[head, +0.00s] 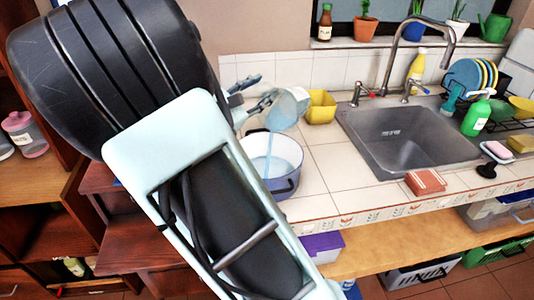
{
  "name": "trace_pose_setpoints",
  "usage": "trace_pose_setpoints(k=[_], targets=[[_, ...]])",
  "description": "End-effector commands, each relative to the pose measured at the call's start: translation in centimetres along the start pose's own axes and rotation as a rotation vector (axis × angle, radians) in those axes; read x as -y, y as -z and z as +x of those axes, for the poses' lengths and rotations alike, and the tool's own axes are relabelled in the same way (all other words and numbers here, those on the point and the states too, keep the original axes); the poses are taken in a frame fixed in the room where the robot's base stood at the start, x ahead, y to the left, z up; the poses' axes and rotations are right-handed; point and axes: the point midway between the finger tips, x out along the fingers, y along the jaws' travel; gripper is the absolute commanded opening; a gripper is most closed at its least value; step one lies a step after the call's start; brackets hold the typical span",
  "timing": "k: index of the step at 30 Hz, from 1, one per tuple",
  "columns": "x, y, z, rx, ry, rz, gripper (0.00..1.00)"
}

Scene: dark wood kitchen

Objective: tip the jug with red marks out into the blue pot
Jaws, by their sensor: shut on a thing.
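My gripper (266,101) is shut on a translucent, pale jug (284,109) at its left side. The jug is tilted, held above the pot. Its red marks cannot be made out at this size. A thin bluish stream (268,151) falls from the jug into the blue pot (284,186). My arm covers the pot's left side and part of the gripper.
A yellow container (321,107) stands close behind and right of the jug. The sink (405,138) and its tap (404,45) lie further right. A reddish box (425,182) sits near the counter's front edge. The tiles (340,167) right of the pot are clear.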

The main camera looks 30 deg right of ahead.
Motion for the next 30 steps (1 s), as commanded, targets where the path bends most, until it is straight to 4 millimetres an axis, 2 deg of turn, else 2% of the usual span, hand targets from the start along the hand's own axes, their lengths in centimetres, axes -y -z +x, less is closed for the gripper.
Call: trace_pose_setpoints(k=[30], targets=[[0.03, -0.10, -0.59, 0.041, -0.025, 0.008, 0.00]])
